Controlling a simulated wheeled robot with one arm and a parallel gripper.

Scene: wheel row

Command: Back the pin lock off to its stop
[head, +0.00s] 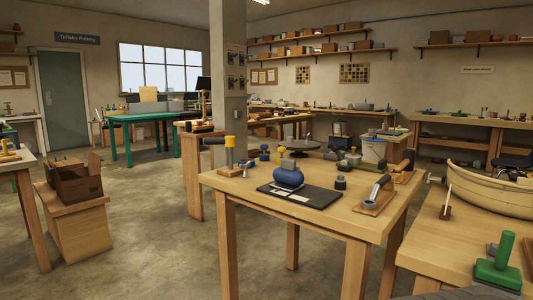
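I cannot tell for sure which thing is the pin lock. On the middle wooden table (330,222) stands a yellow post with a dark side handle (229,152) at the left corner. A rounded blue body (288,176) sits on a black slab (312,199). A grey lever with a dark grip (378,188) leans up from a wooden board at the table's right. At the lower right, a green block with an upright green cylinder (503,250) stands on another wooden table.
A pale boat-shaped vessel (495,187) and a small upright pin on a brown block (446,207) stand on the right table (440,248). A cardboard box (75,182) sits on a wooden stand at left. A pillar (228,70) rises behind. Floor at centre left is clear.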

